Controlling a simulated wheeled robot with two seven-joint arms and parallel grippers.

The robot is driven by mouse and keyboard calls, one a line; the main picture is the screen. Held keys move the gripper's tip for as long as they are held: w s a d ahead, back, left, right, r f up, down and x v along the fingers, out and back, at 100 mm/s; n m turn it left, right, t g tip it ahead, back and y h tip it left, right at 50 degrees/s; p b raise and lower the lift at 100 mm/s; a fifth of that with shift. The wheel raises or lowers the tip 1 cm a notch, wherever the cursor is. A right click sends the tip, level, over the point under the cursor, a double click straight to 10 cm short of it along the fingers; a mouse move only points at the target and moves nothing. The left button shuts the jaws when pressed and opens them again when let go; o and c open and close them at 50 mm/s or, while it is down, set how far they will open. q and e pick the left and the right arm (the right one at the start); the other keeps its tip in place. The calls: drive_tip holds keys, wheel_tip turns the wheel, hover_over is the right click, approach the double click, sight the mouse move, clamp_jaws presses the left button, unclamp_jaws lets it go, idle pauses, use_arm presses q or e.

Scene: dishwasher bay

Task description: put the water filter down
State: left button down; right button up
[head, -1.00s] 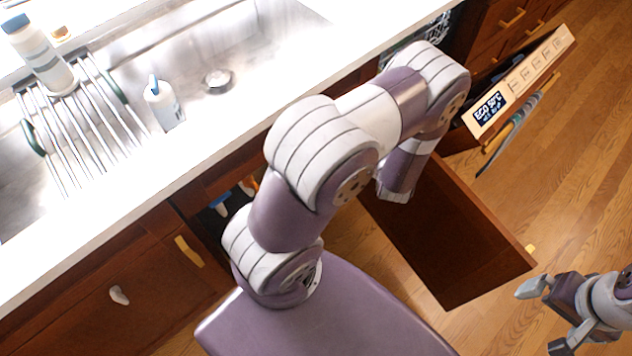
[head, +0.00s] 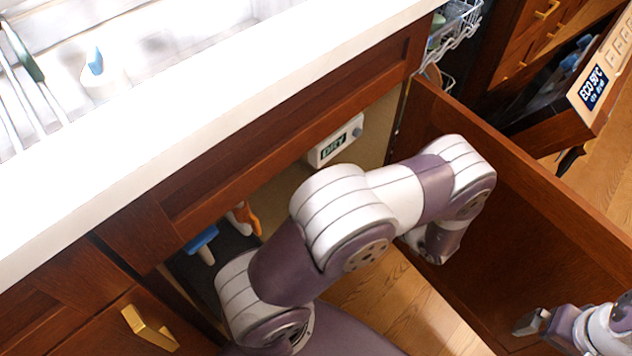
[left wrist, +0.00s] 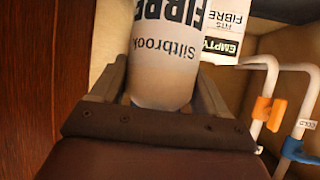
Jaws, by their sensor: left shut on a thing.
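The water filter (left wrist: 163,62) is a pale cylinder with "Siltbrook" and "FIBRE" print, seen upside down in the left wrist view. My left gripper (left wrist: 162,95) is shut on it, one finger on each side. The filter's far end runs out of the picture. A white filter head (left wrist: 222,30) on the cabinet wall, marked "FITS FIBRE" and "EMPTY", shows just right of the filter; it also shows in the head view (head: 335,143). My left arm hides the left gripper and filter in the head view. My right gripper (head: 535,325) is empty at the lower right, partly cut off.
White pipes with an orange valve (left wrist: 263,110) and a blue valve (left wrist: 293,149) stand right of the gripper. The open cabinet door (head: 540,215) is right of my left arm. The open dishwasher door (head: 600,90) is beyond it. The white counter edge (head: 220,100) overhangs the cabinet.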

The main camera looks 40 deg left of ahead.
use_arm(q)
drive_tip(key=w+a+f+b, duration=0.2)
drive_tip(key=a+b, duration=0.3)
drive_tip(key=a, duration=0.3)
drive_tip(key=w+a+f+b, duration=0.1)
drive_tip(key=w+a+b, duration=0.2)
drive_tip(key=a, duration=0.6)
drive_tip(key=b, duration=0.2)
drive_tip(key=shift+a+f+b, duration=0.2)
drive_tip(key=shift+f+b, duration=0.1)
drive_tip(key=shift+f, duration=0.05)
unclamp_jaws()
drive_tip(key=shift+r, duration=0.15)
drive_tip(key=p+v, duration=0.6)
drive_tip(key=v, duration=0.6)
